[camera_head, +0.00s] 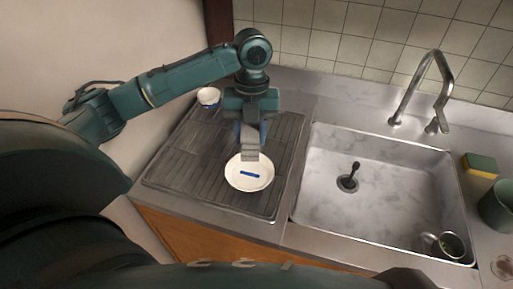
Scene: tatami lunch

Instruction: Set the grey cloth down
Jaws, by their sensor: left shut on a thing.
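My left gripper (251,128) comes down from above the dark ribbed draining mat (185,160), left of the sink. It is shut on the grey cloth (250,151), a small light grey piece that hangs below the fingers. The cloth's lower end overlaps the back rim of a white dish (236,180) in the picture; I cannot tell whether they touch. The gripper hides part of the cloth. My right gripper is not in view.
The white dish has a blue bar in its middle. A small white and blue cup (208,96) stands at the mat's back left. The steel sink (325,190) holds a metal mug (449,245). A tap (440,85), sponge (481,165) and green cup (497,207) are right. The mat's left part is clear.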

